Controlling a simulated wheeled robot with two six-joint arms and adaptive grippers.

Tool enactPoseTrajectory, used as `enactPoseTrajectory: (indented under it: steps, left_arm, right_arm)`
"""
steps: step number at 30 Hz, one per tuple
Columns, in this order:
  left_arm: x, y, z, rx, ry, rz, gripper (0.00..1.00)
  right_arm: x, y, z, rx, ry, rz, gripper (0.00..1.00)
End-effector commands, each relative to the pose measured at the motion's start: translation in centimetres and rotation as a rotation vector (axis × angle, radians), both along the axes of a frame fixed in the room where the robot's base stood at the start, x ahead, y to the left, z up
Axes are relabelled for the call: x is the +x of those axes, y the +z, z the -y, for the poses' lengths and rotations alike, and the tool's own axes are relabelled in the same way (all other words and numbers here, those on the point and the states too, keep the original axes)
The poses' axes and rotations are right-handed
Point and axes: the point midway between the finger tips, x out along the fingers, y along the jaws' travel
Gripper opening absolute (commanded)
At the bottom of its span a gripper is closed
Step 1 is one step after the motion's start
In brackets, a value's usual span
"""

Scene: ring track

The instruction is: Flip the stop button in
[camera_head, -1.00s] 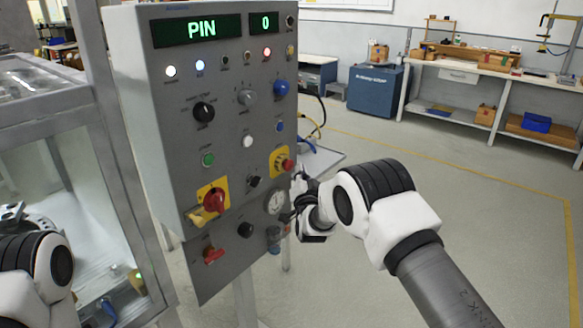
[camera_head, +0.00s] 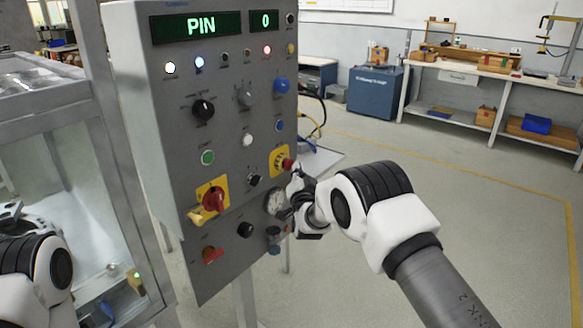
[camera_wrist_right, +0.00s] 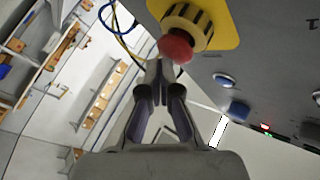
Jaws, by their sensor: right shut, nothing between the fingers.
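The stop button is a red mushroom head (camera_head: 287,164) on a yellow plate (camera_head: 275,160), at the right edge of the grey control panel (camera_head: 225,150). In the right wrist view its red head (camera_wrist_right: 176,46) stands out from a black and yellow collar. My right gripper (camera_head: 296,182) is shut and empty beside the button. In the wrist view its fingertips (camera_wrist_right: 160,68) are just below the red head; whether they touch it I cannot tell. Part of my left arm shows at the lower left, but its gripper is not visible.
A glazed cabinet (camera_head: 70,150) stands at left. Cables (camera_head: 318,125) hang behind the panel. The floor at right is clear.

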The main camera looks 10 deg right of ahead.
Motion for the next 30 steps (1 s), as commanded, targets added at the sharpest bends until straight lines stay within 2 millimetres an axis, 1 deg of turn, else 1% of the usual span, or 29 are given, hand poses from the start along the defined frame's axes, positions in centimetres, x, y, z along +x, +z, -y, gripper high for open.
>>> enactPoseTrajectory:
  steps: [19, 30]
  left_arm:
    - [0.00, -0.80, 0.00, 0.000, 0.000, 0.000, 0.40]
    - [0.00, -0.55, 0.00, 0.000, 0.000, 0.000, 0.40]
  right_arm:
    - [0.63, 0.00, -0.53, 0.000, 0.002, 0.001, 0.00]
    - [0.40, 0.10, -0.29, 0.000, 0.000, 0.000, 0.00]
